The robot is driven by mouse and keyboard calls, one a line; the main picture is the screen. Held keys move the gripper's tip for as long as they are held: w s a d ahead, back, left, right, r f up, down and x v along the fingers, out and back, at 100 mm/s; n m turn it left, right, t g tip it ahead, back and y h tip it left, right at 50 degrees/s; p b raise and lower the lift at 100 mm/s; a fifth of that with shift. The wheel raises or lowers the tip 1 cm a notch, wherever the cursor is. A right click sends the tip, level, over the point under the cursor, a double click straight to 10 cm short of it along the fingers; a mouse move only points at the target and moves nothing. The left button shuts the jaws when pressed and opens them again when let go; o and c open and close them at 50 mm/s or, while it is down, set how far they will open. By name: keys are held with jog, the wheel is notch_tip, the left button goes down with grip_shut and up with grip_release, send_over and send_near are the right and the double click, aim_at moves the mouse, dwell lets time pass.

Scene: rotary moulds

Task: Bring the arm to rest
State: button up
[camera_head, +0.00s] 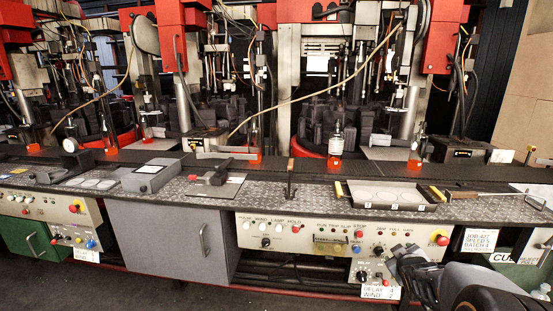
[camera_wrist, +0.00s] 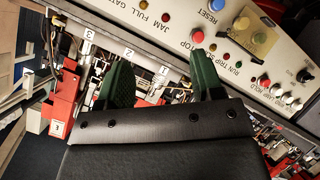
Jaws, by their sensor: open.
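My gripper (camera_head: 408,262) is in the lower right of the head view, in front of the machine's control panel (camera_head: 300,240) and beside its right-hand buttons. The dark arm reaches in from the bottom right corner. In the wrist view my gripper (camera_wrist: 162,72) shows two dark green fingers set well apart, with nothing between them. The control panel (camera_wrist: 235,58) fills the upper right of that view, tilted, with a red button and a blue button. I cannot tell whether the fingertips touch the panel.
Red and grey machines (camera_head: 190,50) stand behind. A grey cabinet (camera_head: 185,245) is at left. Floor is clear at lower left.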

jog(key=s+a+r+m+g+y+p, duration=0.2)
jog(key=s+a+r+g+p, duration=0.2)
jog(key=s+a+r, duration=0.3)
jog(key=s+a+r+m+g+y+p, duration=0.2)
jog(key=s+a+r+g+p, duration=0.2)
jog(key=s+a+r+p, duration=0.3)
jog(key=s+a, duration=0.5)
jog(key=s, duration=0.1)
jog(key=shift+m, duration=0.4)
